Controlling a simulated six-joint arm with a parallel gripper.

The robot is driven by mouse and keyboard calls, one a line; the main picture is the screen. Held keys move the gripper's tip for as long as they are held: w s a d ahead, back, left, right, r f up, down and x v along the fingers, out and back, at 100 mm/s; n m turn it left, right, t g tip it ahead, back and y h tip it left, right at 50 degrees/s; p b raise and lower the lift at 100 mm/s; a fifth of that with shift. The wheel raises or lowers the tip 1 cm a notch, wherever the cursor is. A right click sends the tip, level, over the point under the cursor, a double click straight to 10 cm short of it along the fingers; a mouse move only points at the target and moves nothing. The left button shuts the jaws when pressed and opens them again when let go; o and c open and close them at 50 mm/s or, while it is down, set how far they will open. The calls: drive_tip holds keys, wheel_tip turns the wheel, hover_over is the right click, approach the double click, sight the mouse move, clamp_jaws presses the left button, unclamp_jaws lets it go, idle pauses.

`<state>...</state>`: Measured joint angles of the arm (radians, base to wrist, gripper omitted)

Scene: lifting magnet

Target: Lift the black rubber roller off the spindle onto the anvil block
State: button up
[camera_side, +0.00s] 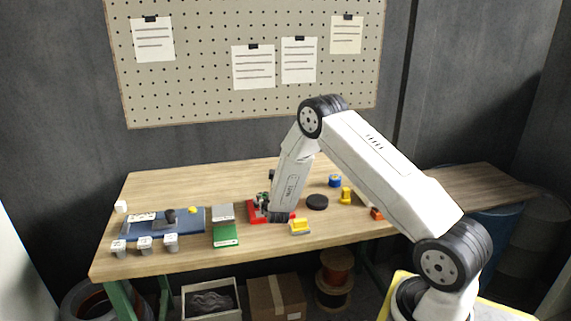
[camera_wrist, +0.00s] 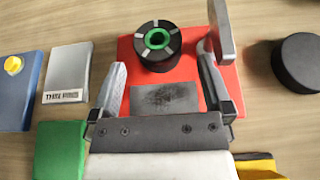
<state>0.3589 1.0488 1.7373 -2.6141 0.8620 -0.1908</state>
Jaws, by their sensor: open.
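A black cylinder with grey marks and a green ring in its top (camera_wrist: 158,46) stands on a red base (camera_wrist: 140,78); I take it for the roller. Any spindle inside it is hard to make out. My gripper (camera_wrist: 161,68) is open and empty over the red base, its fingers apart on the near side of the cylinder. In the side view my gripper (camera_side: 280,214) is low over the red base (camera_side: 255,212) and hides part of it. A grey block with a small label (camera_wrist: 68,72) lies left of the base, perhaps the anvil block; it also shows in the side view (camera_side: 223,211).
A grey upright lever (camera_wrist: 222,32) stands right of the cylinder, close to my right finger. A plain black disc (camera_wrist: 298,62) lies farther right. A green block (camera_wrist: 62,148) is near left, a blue tray (camera_wrist: 15,90) far left. A yellow object (camera_side: 300,226) is near the front.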

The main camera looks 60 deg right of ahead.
sight(264, 195)
drive_tip(key=shift+w, duration=0.1)
drive_tip(key=shift+x, duration=2.6)
drive_tip(key=shift+r, duration=0.1)
clamp_jaws()
drive_tip(key=shift+r, duration=0.15)
drive_tip(key=shift+r, duration=0.75)
drive_tip(key=s+a+r, duration=0.6)
drive_tip(key=s+r, duration=0.5)
drive_tip(key=s, duration=0.1)
drive_tip(key=shift+s, duration=0.35)
